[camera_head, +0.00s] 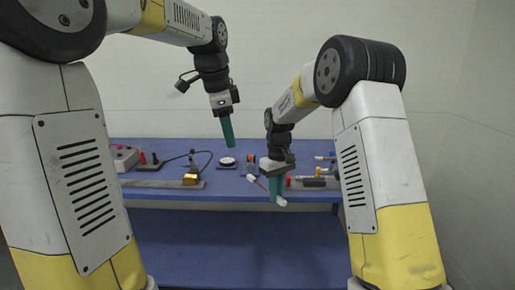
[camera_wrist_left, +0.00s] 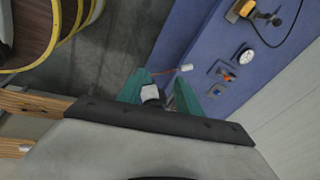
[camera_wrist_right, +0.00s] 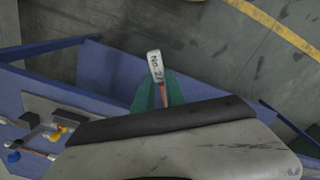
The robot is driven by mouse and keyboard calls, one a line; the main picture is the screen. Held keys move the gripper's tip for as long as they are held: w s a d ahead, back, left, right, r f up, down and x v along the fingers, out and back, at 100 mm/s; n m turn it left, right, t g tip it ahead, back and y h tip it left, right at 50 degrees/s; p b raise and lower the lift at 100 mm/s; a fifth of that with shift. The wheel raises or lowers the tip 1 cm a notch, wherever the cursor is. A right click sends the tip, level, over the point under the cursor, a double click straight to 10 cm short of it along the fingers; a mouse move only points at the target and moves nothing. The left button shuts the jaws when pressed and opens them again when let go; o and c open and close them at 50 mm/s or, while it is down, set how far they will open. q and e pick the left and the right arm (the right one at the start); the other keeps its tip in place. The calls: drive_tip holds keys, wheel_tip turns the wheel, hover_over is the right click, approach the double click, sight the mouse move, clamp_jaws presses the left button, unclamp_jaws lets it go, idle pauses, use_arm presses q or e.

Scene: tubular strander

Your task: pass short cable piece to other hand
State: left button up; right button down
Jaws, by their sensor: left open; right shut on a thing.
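The short cable piece is held in my right gripper (camera_head: 277,188). Its white end (camera_head: 281,202) sticks out below the teal fingers, and a thin reddish part with a pale tip (camera_head: 252,179) shows to their left. In the right wrist view, a white tag (camera_wrist_right: 155,66) marked "No. 2" stands out beyond the closed fingertips (camera_wrist_right: 161,88). My left gripper (camera_head: 227,131) is empty, higher and to the left, apart from the cable. In the left wrist view its fingers (camera_wrist_left: 161,77) are spread. A pale-tipped reddish cable (camera_wrist_left: 186,67) shows beyond them.
A blue table (camera_head: 230,200) stands behind the grippers. On it are a brass-coloured block (camera_head: 191,179) on a grey plate, a round white dial (camera_head: 227,161), a grey box (camera_head: 124,157) and several small parts at the right. The air between the grippers is clear.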

use_arm(q)
drive_tip(key=w+d+f+m+g, duration=0.1)
drive_tip(key=w+d+f+m, duration=0.1)
drive_tip(key=w+f+m, duration=0.3)
drive_tip(key=w+d+f+m+g+y, duration=0.1)
drive_tip(key=w+d+f+m, duration=0.1)
drive_tip(key=w+m, duration=0.35)
drive_tip(key=w+d+f+m+g, duration=0.1)
drive_tip(key=w+d+f+m, duration=0.25)
drive_tip(key=w, duration=0.35)
wheel_tip(320, 180, down, 13)
drive_tip(key=shift+a, duration=0.45)
drive_tip(key=shift+w+r, duration=0.1)
clamp_jaws()
use_arm(e)
drive_tip(key=c, duration=1.3)
unclamp_jaws()
